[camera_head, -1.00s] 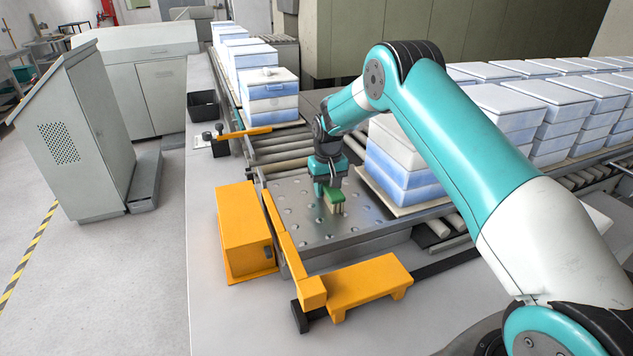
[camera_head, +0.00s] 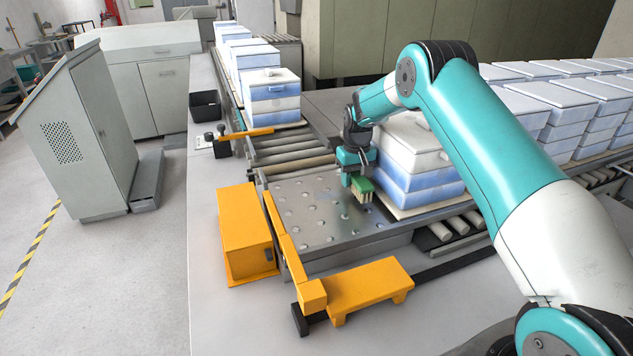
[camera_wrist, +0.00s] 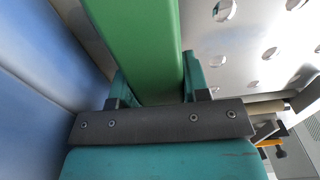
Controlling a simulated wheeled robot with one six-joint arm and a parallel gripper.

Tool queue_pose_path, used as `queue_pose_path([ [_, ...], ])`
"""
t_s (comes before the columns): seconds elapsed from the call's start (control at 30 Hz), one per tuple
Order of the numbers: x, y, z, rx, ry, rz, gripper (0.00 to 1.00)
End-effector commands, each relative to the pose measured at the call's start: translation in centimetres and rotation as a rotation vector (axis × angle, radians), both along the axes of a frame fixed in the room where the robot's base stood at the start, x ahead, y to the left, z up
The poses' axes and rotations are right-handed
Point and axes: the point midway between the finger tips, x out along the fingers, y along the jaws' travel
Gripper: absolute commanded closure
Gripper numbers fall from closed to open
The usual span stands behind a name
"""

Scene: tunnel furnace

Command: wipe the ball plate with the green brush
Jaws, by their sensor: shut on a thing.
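The ball plate (camera_head: 315,215) is a grey metal plate with several round balls set in it, beside the roller line. My gripper (camera_head: 354,183) is over the right part of the plate, close to the stacked blue and white boxes. It is shut on the green brush (camera_head: 363,188), whose pale bristles point down. I cannot tell whether the bristles touch the plate. In the wrist view the green brush (camera_wrist: 138,45) sits between the teal fingers, and the ball plate (camera_wrist: 255,40) shows at the upper right.
A stack of blue and white boxes (camera_head: 415,170) stands just right of my gripper. An orange box (camera_head: 246,232) and orange bars (camera_head: 365,285) border the plate's left and front. More boxes (camera_head: 270,95) stand on the line behind. The plate's left part is clear.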

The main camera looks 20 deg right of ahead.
Motion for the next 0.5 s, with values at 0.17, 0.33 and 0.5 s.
queue_pose_path([
  [0.17,0.1,0.0,2.0,0.000,-0.002,0.000,0.80],
  [0.33,0.1,0.0,3.6,0.000,-0.003,0.000,0.80],
  [0.5,0.1,0.0,5.0,0.000,-0.002,0.000,0.80],
])
